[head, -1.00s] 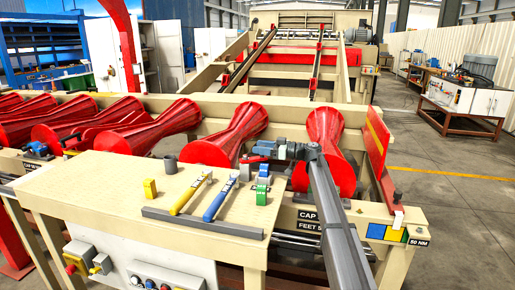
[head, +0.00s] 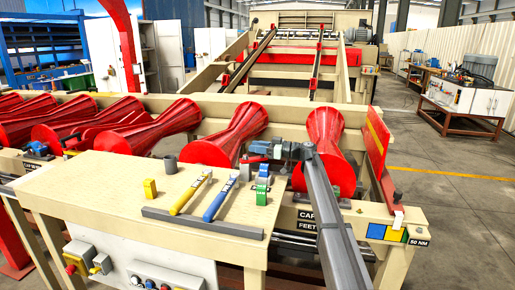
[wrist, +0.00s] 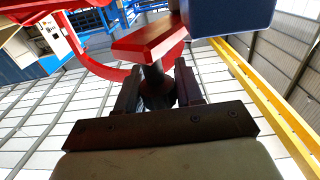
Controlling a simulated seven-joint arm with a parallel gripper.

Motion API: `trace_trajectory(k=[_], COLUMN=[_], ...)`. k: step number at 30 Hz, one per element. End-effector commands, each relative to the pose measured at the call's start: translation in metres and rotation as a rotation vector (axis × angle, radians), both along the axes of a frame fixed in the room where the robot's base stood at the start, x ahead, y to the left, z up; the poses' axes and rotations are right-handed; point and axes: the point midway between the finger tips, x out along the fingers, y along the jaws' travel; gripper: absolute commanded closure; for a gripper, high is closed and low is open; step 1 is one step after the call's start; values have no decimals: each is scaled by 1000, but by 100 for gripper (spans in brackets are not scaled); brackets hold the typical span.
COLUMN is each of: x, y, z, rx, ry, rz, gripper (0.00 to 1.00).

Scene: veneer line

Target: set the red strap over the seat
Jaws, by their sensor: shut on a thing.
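The red strap (wrist: 150,40) shows in the wrist view as a flat, faceted red piece on a dark stem. My gripper (wrist: 157,88) is shut on that stem, one dark finger on each side. In the head view the strap (head: 255,159) is a small red bar at my gripper (head: 268,153), above the back right of the bench and in front of the red rollers. My own arm crosses in front of the right-hand roller. I cannot clearly tell which part is the seat; the label at the frame's right end is partly hidden by my arm.
The cream bench (head: 120,185) holds a yellow-handled tool (head: 190,193), a blue-handled tool (head: 220,199), a yellow block (head: 150,188), a grey cup (head: 170,164) and small coloured blocks (head: 262,192). Red hourglass rollers (head: 232,138) line the back. A red upright plate (head: 378,152) stands at right.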

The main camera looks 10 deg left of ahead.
Motion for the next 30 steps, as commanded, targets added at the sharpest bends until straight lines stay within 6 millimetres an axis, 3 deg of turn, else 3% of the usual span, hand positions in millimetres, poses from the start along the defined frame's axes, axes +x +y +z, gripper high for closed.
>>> trace_trajectory(k=[5, 17, 30], x=[0, -3, -19], y=[0, -1, -9], z=[0, 0, -1], rx=[0, 1, 4], ry=[0, 0, -1], rz=[1, -20, -288], gripper=[100, 100, 100])
